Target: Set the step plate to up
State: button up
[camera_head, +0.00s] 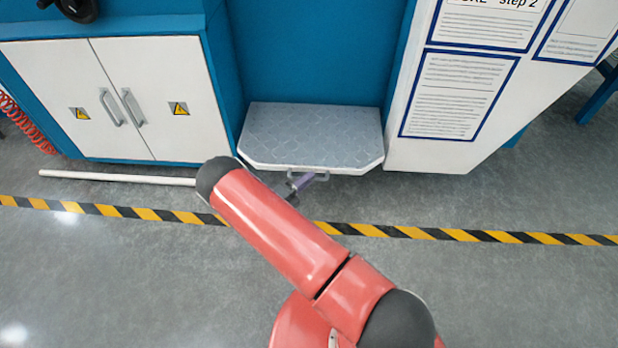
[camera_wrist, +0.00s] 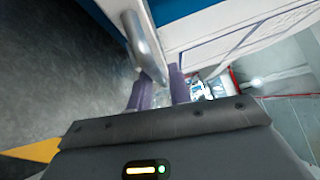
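The step plate (camera_head: 315,133) is a grey textured plate with a white front edge. It lies flat, low in the recess of the blue machine. A small metal handle (camera_head: 308,173) is on its front edge; it shows large in the wrist view (camera_wrist: 143,42). My gripper (camera_head: 305,183) is at this handle, partly hidden behind my arm in the head view. In the wrist view its two purple fingers (camera_wrist: 160,84) stand close together, with the handle bar between their tips, so it appears shut on the handle.
A white double-door cabinet (camera_head: 113,97) is to the left and a white panel with printed sheets (camera_head: 460,95) to the right. A white rod (camera_head: 118,177) lies near the cabinet's foot. Yellow-black tape (camera_head: 450,234) crosses the grey floor, which is otherwise clear in front.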

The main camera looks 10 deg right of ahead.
jog(key=shift+w+d+r, duration=0.1)
jog(key=shift+w+d, duration=0.2)
jog(key=shift+d, duration=0.3)
grip_shut()
